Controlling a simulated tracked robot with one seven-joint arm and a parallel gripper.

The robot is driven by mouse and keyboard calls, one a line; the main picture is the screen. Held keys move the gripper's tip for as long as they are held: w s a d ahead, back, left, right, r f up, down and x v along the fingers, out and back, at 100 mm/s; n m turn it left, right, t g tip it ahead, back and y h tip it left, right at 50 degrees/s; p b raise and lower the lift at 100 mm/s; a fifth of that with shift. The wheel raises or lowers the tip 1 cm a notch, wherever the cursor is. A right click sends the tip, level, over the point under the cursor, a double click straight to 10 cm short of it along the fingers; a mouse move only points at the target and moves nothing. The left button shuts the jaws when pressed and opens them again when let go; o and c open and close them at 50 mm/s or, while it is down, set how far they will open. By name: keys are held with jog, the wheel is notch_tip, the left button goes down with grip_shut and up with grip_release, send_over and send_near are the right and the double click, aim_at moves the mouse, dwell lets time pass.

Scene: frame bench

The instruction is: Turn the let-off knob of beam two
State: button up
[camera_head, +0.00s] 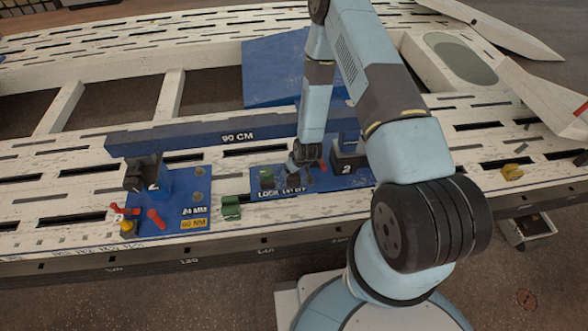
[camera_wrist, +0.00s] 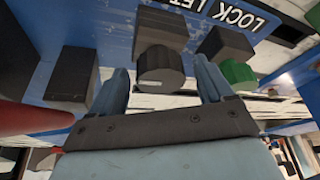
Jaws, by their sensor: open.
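Beam two is a long blue beam marked 90 CM (camera_head: 200,138), with supports marked 2 at both ends. A blue plate (camera_head: 256,190) lettered LOCK and LET OFF lies near its right end; the lettering is partly hidden by my arm. My gripper (camera_head: 300,162) is low over this plate. In the wrist view, a dark round knob (camera_wrist: 160,68) with a small pale mark sits between the two blue fingers of my gripper (camera_wrist: 161,78). The fingers are apart, with a gap visible on each side of the knob. Whether they reach down its sides is unclear.
Dark blocks stand close by on the plate, one beside the right finger (camera_wrist: 225,45) and one left of the left finger (camera_wrist: 70,76). A green block (camera_head: 232,208) sits left of the plate. A red handle (camera_head: 156,218) is on the left plate.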

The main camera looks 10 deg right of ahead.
jog(key=shift+c, duration=0.4)
jog(key=c, duration=1)
jog(key=shift+o, duration=0.2)
jog(key=shift+a+m, duration=0.1)
jog(key=shift+m, duration=0.3)
jog(key=m, duration=0.2)
jog(key=m+h, duration=0.1)
jog(key=shift+a+m+t+h, duration=0.15)
jog(key=shift+m+t+h, duration=0.15)
jog(key=shift+m, duration=0.1)
jog(key=m+h, duration=0.1)
jog(key=m, duration=0.3)
jog(key=shift+a+h, duration=0.15)
jog(key=shift+h, duration=0.25)
jog(key=m, duration=0.2)
jog(key=m+g+h, duration=0.1)
jog(key=m, duration=0.2)
jog(key=shift+w+a+h, duration=0.1)
jog(key=shift+a+h, duration=0.05)
jog(key=shift+h, duration=0.15)
jog(key=shift+a+m+g+h, duration=0.1)
jog(key=shift+m+g+h, duration=0.4)
jog(key=shift+m, duration=1.2)
jog(key=shift+w+m+g, duration=0.1)
jog(key=shift+m+g, duration=0.2)
jog(key=shift+m, duration=0.3)
